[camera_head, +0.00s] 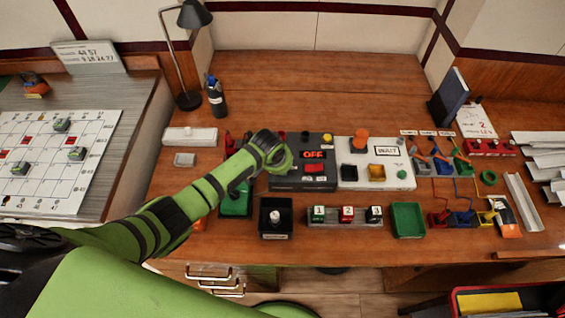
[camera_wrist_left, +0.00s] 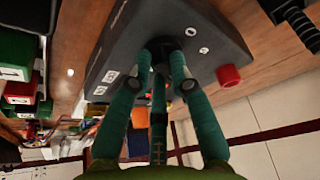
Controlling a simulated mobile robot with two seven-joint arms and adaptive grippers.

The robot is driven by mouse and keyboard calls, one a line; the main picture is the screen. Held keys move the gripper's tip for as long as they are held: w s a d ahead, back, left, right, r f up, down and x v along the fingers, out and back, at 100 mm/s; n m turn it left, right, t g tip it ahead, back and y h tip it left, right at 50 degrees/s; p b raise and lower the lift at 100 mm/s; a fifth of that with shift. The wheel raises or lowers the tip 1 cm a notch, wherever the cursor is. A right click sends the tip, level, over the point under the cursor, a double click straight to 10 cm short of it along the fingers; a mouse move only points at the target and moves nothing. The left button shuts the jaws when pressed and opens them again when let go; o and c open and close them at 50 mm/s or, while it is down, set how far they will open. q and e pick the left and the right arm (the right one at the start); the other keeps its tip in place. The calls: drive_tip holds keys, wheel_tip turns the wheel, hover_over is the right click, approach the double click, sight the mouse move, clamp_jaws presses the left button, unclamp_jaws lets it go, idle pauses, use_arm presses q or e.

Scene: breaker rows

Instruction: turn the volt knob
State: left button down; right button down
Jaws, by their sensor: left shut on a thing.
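The dark control box (camera_head: 318,143) stands on the wooden desk with a red lit "OFF" display (camera_head: 313,154) and a red switch below it. My left gripper (camera_head: 284,160) is at the box's left side and covers that part in the head view. In the left wrist view its fingers (camera_wrist_left: 164,52) are shut around a dark round knob (camera_wrist_left: 162,42) on the face of the box (camera_wrist_left: 203,22). The fingers hide most of the knob, and I cannot read its setting or label. My right gripper is not in view.
A white box (camera_head: 348,183) with an orange knob and "WAIT" sign stands just right. A black tray (camera_head: 276,230), numbered blocks (camera_head: 346,216) and a green tray (camera_head: 408,220) lie in front.

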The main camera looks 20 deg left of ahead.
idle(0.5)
use_arm(q)
drive_tip(key=c, duration=1.1)
unclamp_jaws()
drive_tip(key=v, duration=1.2)
drive_tip(key=shift+d+f, duration=0.1)
